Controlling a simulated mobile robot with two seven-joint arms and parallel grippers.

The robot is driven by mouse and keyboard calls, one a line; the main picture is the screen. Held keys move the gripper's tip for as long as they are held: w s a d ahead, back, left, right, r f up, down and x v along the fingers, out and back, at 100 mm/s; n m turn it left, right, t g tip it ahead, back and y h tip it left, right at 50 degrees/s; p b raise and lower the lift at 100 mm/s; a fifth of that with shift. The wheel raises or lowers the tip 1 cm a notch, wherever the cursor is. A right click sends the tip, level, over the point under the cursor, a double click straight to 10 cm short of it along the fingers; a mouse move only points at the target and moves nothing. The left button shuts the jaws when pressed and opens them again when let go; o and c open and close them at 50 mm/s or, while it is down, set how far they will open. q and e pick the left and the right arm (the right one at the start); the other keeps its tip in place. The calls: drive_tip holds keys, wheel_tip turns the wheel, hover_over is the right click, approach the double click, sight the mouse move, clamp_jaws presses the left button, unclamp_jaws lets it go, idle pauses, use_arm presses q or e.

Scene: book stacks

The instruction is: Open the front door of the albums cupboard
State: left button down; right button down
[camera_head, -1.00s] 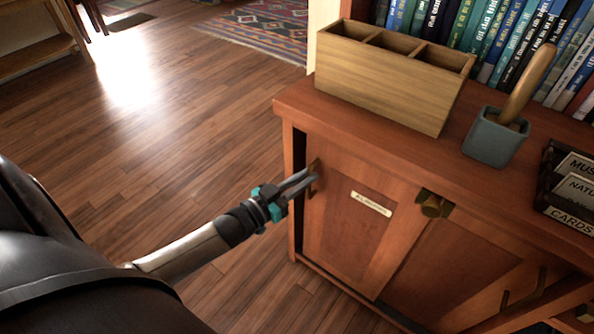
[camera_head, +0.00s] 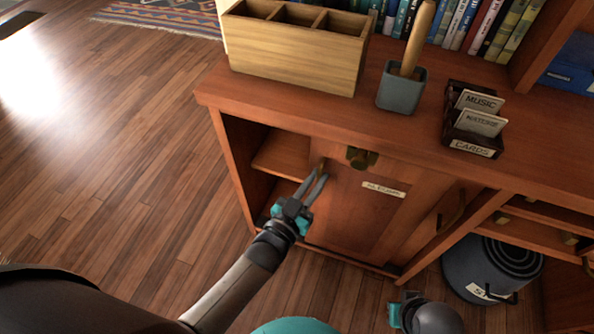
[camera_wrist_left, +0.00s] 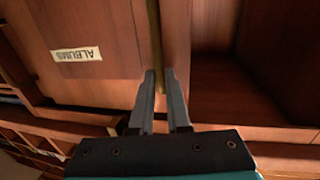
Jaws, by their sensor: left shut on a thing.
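The albums cupboard's wooden front door (camera_head: 345,215) carries a small pale label (camera_head: 383,189), readable as ALBUMS in the left wrist view (camera_wrist_left: 76,55). The door stands slid to the right, and an open bay with a shelf (camera_head: 283,153) shows at its left. My left gripper (camera_head: 316,183) is shut on the upright brass handle (camera_head: 322,164) at the door's left edge. In the left wrist view the fingers (camera_wrist_left: 160,92) straddle the handle bar (camera_wrist_left: 155,40), with the dark bay beside it. Teal and dark parts of mine at the bottom show no right fingertips.
A brass fitting (camera_head: 361,157) sits under the cupboard top (camera_head: 300,112). Another handle (camera_head: 452,208) is further right. On top stand a wooden divided box (camera_head: 295,55), a grey cup (camera_head: 402,90) and a card holder (camera_head: 474,125). A dark bin (camera_head: 490,272) stands at right. Floor at left is clear.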

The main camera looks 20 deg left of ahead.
use_arm(q)
drive_tip(key=shift+s+d, duration=0.1)
drive_tip(key=shift+d, duration=0.35)
use_arm(e)
drive_tip(key=shift+f, duration=0.1)
use_arm(q)
drive_tip(key=c, duration=0.9)
unclamp_jaws()
drive_tip(key=shift+s+a, duration=0.1)
drive_tip(key=shift+s, duration=0.25)
drive_tip(key=p+v, duration=0.4)
drive_tip(key=v, duration=1)
drive_tip(key=shift+s, duration=0.25)
use_arm(e)
drive_tip(key=s+d+f, duration=0.1)
drive_tip(key=s+f, duration=0.3)
drive_tip(key=f, duration=0.3)
drive_tip(key=shift+d+f+g, duration=0.25)
drive_tip(key=shift+d+g, duration=0.15)
use_arm(q)
drive_tip(key=shift+a, duration=0.1)
